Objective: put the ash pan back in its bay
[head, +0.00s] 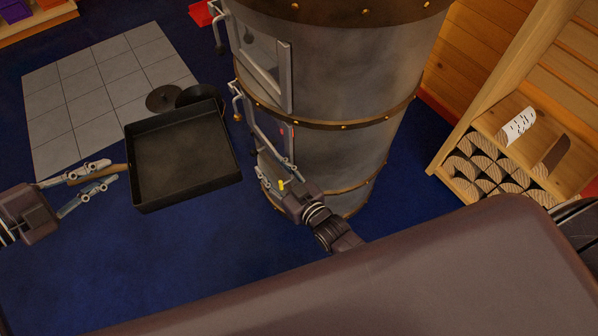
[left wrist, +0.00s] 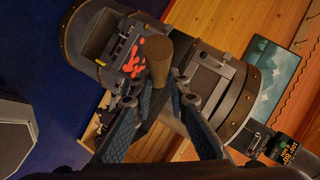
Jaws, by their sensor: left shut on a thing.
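The ash pan (head: 183,155) is a black, shallow square tray with a wooden handle on its left side. In the head view it is held level above the floor, left of the metal stove (head: 340,75) and apart from it. My left gripper (head: 97,178) is shut on the handle; the handle also shows in the left wrist view (left wrist: 158,55). The bay's inside is not clearly visible in the head view. In the left wrist view the stove front has an opening with red shapes (left wrist: 134,57). My right gripper (head: 276,172) is at the stove's lower front; its fingers are hard to make out.
Grey floor tiles (head: 85,85) lie at the left, with dark round pieces (head: 163,98) behind the pan. A log rack (head: 490,172) stands at the right. Blue floor (head: 150,255) in front of the pan is clear. Door handles stick out from the stove's left side.

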